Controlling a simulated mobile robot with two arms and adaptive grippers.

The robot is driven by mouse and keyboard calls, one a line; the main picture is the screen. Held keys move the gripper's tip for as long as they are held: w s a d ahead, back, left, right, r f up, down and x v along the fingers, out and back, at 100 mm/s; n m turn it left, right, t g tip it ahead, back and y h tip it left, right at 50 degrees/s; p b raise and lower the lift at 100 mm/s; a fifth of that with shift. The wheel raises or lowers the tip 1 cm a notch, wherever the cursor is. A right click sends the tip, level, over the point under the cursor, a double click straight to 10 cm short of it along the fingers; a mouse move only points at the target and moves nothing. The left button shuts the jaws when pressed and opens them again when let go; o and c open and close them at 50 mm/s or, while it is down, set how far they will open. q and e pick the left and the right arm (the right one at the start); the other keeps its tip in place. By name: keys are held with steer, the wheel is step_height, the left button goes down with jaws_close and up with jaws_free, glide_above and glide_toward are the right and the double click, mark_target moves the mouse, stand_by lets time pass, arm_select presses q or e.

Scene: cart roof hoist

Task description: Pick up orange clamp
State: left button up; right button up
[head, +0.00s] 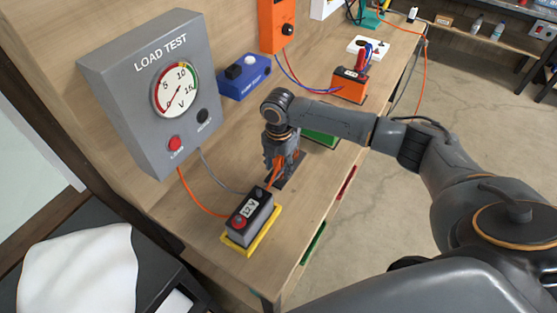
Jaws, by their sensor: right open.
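An orange clamp (276,169) shows as a narrow orange piece at the fingers of my right gripper (281,170). The right gripper points down over the bench, just behind the 12 V battery, and is open around or right beside the clamp. Its fingers hide part of the clamp, so I cannot tell whether they touch it. The dark battery (262,213) has a red terminal and sits in a yellow tray (233,243). My left gripper is out of view.
The grey load test box (150,95) stands at the left, with an orange cable (194,201) and a grey cable running to the battery area. A blue box (243,76), an orange battery (350,85) and a white power strip (368,47) stand farther along the wooden bench (320,185).

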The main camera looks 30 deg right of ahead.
steer(key=shift+c, duration=1.3)
jaws_close()
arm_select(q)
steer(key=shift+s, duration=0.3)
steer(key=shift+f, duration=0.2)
arm_select(e)
steer(key=shift+r, duration=0.2)
